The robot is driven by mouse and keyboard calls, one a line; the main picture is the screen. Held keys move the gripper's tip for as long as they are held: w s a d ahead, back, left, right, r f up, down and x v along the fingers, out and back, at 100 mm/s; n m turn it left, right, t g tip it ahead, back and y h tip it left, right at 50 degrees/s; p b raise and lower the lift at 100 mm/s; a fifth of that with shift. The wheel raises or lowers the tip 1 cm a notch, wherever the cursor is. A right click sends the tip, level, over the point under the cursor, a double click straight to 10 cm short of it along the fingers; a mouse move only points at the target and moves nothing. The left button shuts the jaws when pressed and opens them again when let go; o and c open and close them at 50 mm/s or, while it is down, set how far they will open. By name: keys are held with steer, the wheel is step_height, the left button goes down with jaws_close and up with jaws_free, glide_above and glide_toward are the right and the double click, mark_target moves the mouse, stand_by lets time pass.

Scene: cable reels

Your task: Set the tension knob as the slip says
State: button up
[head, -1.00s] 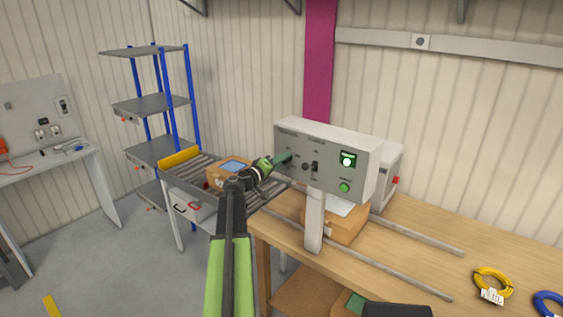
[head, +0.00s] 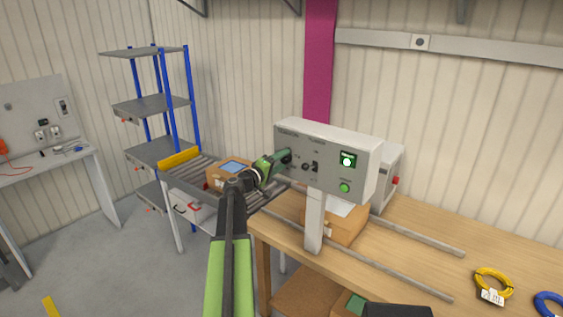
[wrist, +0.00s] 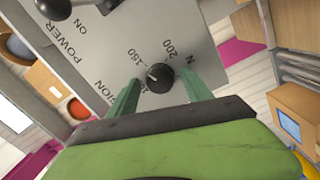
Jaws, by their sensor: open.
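The tension knob (wrist: 160,78) is a round black dial with a light pointer mark on the grey control panel (wrist: 120,45). Printed numbers 150 and 200 show beside it, with part of another hidden. In the wrist view the green fingers of my gripper (wrist: 158,92) stand apart, one on each side of the knob; I cannot tell whether they touch it. In the head view my gripper (head: 281,158) is at the left end of the control box (head: 330,140) and hides the knob. I cannot make out a slip with readable writing.
A cardboard box (head: 228,172) stands behind my arm. The workbench (head: 400,255) holds a yellow cable coil (head: 493,280) and a blue one (head: 549,303).

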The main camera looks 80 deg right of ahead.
steer(key=v, duration=1.7)
steer(key=shift+a+f, duration=0.1)
steer(key=shift+a, duration=0.05)
